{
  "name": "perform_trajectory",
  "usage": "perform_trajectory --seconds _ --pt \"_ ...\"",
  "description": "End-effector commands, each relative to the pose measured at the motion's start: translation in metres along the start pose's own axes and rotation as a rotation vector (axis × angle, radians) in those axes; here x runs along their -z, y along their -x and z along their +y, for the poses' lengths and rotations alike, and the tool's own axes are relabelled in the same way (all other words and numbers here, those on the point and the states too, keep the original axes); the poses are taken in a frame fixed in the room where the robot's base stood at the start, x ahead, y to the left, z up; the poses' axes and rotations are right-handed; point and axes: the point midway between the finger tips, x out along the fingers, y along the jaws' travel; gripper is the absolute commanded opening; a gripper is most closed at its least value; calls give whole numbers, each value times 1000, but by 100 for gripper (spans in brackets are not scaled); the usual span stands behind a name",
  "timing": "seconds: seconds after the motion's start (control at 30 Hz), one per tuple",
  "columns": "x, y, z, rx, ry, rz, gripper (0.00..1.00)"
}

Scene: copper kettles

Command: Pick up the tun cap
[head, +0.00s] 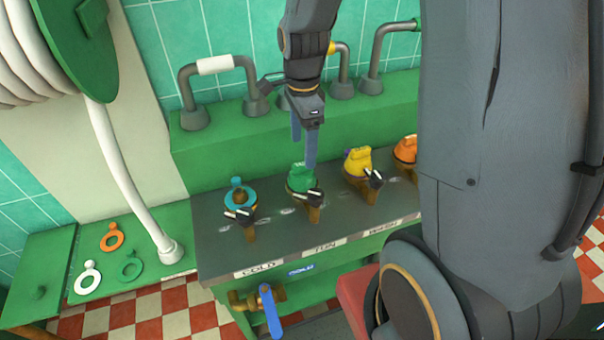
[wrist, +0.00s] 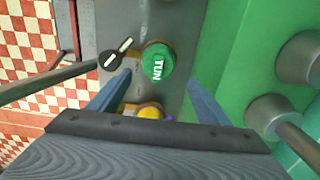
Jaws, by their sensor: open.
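The tun cap is a green cap (head: 301,178) on the grey panel (head: 232,240), above the "TUN" label. It also shows in the wrist view (wrist: 158,62), lettered "TUN" on its top. My gripper (head: 304,150) hangs above it, pointing down, its blue fingers apart. In the wrist view my gripper's open fingers (wrist: 150,92) stand either side of the space just short of the cap. Nothing is between the fingers; the cap lies a little ahead of them. A black knob with a white mark (wrist: 115,54) sits beside the cap.
A blue ring fitting (head: 238,194) stands left of the cap, a yellow cap (head: 358,162) and an orange cap (head: 405,149) right. Grey pipes (head: 217,68) rise behind on a green ledge. Orange, white and green rings (head: 130,268) lie at the left. A blue-handled valve (head: 270,308) is in front.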

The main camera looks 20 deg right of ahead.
Motion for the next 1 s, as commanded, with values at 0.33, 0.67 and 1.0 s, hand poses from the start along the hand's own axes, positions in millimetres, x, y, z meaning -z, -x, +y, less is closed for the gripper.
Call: perform_trajectory --seconds 0.33,0.67,1.0 --pt "-2 -29 4 -4 3 0 71" --pt "-3 -63 6 -3 3 0 71" --pt "-3 -67 5 0 4 0 68"
